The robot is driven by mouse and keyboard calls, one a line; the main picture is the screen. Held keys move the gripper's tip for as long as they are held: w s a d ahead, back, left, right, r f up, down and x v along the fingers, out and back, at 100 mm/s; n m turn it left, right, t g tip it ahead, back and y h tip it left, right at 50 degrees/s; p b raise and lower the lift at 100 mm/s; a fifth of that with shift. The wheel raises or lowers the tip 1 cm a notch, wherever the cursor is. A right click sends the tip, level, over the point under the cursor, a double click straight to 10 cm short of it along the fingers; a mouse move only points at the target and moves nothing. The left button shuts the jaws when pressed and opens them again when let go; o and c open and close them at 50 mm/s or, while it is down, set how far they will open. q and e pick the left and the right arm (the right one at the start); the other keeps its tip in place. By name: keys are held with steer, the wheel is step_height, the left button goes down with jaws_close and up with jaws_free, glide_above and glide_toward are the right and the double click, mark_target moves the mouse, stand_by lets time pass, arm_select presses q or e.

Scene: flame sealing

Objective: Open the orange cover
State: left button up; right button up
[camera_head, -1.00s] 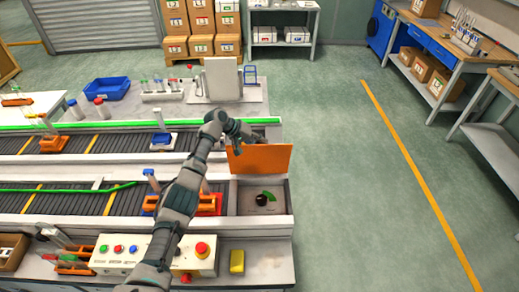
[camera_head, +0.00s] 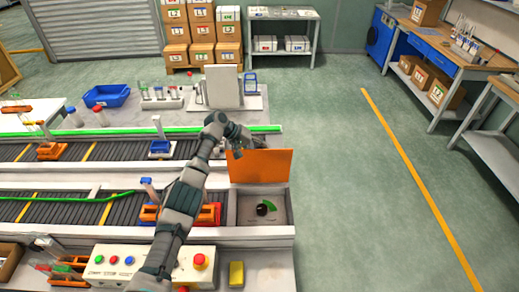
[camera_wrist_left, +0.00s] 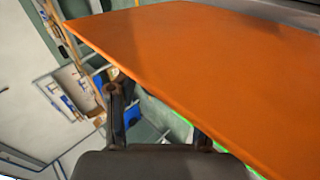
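The orange cover (camera_head: 261,167) stands raised at the back edge of a grey box (camera_head: 245,211), which is open and shows a black knob (camera_head: 265,208) and a green mark inside. My left gripper (camera_head: 240,143) is at the cover's upper left edge, partly hidden behind it. In the left wrist view the cover (camera_wrist_left: 215,70) fills the upper right, close to the fingers. The two fingers of the gripper (camera_wrist_left: 158,120) look spread apart, and I see nothing held between them. Whether they touch the cover I cannot tell. My right gripper is not in view.
Conveyors (camera_head: 95,209) run left of the box, with an orange rack beside it under my left arm. A control panel (camera_head: 140,262) with a red button and a yellow block (camera_head: 236,274) are in front. A grey upright unit (camera_head: 222,88) stands behind. Floor to the right is clear.

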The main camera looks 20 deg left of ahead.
arm_select(q)
steer(key=v, duration=1.2)
steer(key=shift+w, duration=0.15)
